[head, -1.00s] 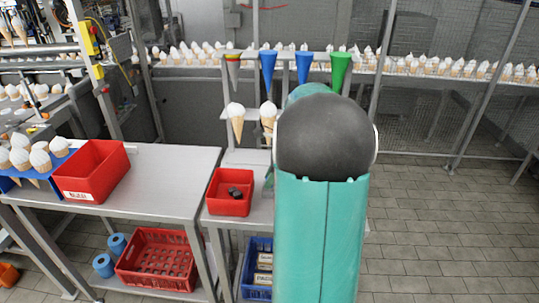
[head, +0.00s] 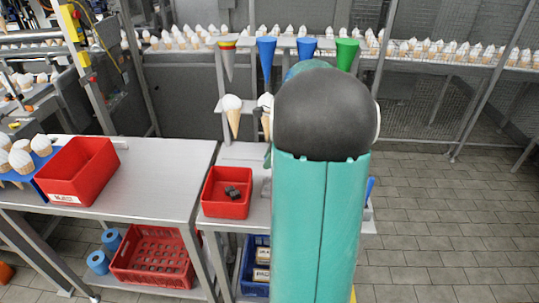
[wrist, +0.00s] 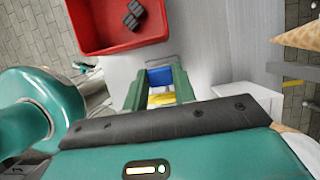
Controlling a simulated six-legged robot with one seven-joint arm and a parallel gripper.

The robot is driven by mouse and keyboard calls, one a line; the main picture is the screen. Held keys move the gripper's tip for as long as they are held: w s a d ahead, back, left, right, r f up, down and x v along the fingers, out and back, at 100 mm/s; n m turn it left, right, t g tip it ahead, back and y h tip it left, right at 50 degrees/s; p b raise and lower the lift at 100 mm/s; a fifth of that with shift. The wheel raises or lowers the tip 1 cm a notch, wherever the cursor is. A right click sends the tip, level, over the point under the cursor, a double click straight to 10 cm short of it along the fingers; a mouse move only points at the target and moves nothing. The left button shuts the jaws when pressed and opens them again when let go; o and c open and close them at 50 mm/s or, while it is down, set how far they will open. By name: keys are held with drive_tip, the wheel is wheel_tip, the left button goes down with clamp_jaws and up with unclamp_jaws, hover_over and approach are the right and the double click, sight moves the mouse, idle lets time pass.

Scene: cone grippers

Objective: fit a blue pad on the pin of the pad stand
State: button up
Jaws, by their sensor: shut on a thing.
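My gripper (wrist: 157,88) shows in the wrist view with its two green fingers closed on a blue pad (wrist: 160,75). A yellow piece shows just below the pad between the fingers; what it belongs to is unclear. In the head view my arm hides the gripper and the pad. I cannot make out the pad stand or its pin in either view.
A red bin (head: 227,194) with dark pieces stands on the small table, and also shows in the wrist view (wrist: 120,25). A larger red bin (head: 78,172) is on the left table. Coloured cone holders (head: 266,55) line the rack behind. Floor at right is clear.

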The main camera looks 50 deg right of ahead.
sight(266, 181)
drive_tip(key=shift+s+r, duration=0.2)
drive_tip(key=shift+s, duration=0.2)
drive_tip(key=shift+w+f, duration=0.2)
drive_tip(key=shift+w, duration=0.05)
drive_tip(key=shift+s+f, duration=0.3)
drive_tip(key=shift+f, duration=0.05)
drive_tip(key=shift+x, duration=0.8)
drive_tip(key=shift+s+d+f, duration=0.1)
drive_tip(key=shift+s+f, duration=0.1)
drive_tip(key=shift+w+f, duration=0.15)
drive_tip(key=shift+f, duration=0.2)
drive_tip(key=shift+f, duration=1.45)
idle(0.9)
